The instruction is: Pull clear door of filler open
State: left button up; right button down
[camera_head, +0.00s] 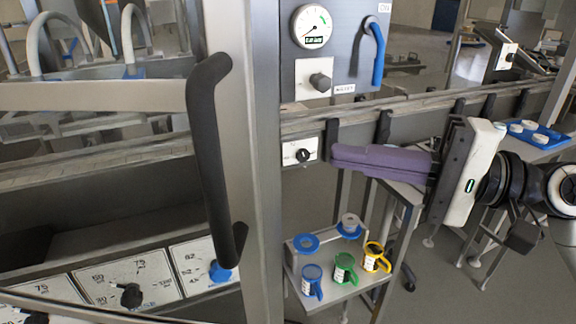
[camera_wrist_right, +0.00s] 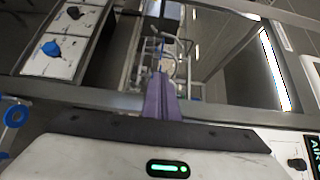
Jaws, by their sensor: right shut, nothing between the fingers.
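The filler's clear door fills the left of the head view, with a metal frame (camera_head: 100,96) and a long upright black handle (camera_head: 207,150) at its right side. Machine parts show through the clear panel. My right gripper (camera_head: 335,158) reaches in from the right with its purple fingers pressed together and empty. Its fingertips are to the right of the handle, apart from it in the picture. In the right wrist view the shut fingers (camera_wrist_right: 160,85) point toward the machine's frame and the clear panels. My left gripper is out of view.
A control panel with a gauge (camera_head: 312,27) and a blue lever (camera_head: 377,50) is above the gripper. A small cart (camera_head: 330,290) below holds blue, green and yellow cups. A blue tray (camera_head: 545,138) is at the far right. A metal post (camera_head: 255,150) stands beside the handle.

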jog(key=a+p, duration=0.2)
jog(key=a, duration=0.6)
jog(key=shift+s+a, duration=0.2)
jog(key=shift+a, duration=0.2)
